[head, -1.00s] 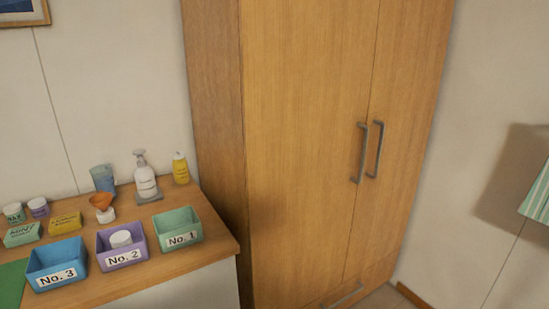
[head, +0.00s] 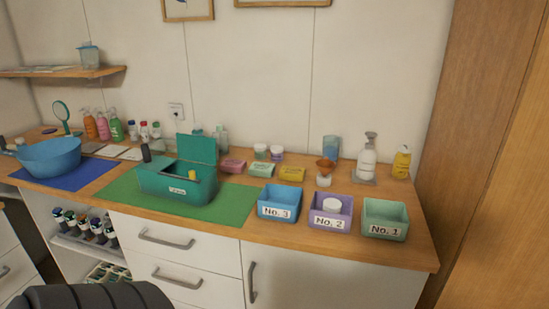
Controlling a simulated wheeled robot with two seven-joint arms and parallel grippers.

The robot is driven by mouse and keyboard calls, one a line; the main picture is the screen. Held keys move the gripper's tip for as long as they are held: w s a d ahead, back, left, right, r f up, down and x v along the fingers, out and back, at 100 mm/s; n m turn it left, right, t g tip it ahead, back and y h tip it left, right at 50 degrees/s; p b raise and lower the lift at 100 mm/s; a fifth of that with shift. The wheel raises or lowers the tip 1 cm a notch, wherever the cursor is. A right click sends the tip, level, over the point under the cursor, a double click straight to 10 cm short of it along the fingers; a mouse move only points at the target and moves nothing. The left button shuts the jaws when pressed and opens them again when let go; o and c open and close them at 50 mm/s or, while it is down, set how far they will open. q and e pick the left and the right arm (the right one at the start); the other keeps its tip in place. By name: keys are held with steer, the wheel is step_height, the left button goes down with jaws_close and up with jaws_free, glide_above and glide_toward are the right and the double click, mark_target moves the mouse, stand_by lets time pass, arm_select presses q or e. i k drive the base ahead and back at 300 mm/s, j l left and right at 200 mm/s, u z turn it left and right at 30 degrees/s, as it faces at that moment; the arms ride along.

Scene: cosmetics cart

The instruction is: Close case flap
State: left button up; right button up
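A teal case (head: 165,187) stands on a green mat (head: 232,205) on the counter, left of the middle in the head view. Its flap (head: 197,149) is raised, standing upright at the back right part of the case. A small yellow item (head: 191,175) shows inside the case's opening. A label is on the case's front. Neither of my grippers is in view.
Blue (head: 281,201), purple (head: 331,210) and green (head: 385,218) numbered boxes stand right of the mat. A blue basin (head: 50,159) is at the left. Bottles and soap boxes line the back. A tall wooden cabinet (head: 478,130) borders the right.

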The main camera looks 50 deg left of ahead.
mark_target(194, 149)
steer(key=u, duration=0.4)
steer(key=j+u, duration=0.15)
steer(key=u, duration=0.25)
steer(key=j+u, duration=0.1)
steer(key=u, duration=0.75)
steer(key=j+u, duration=0.15)
steer(key=u, duration=0.25)
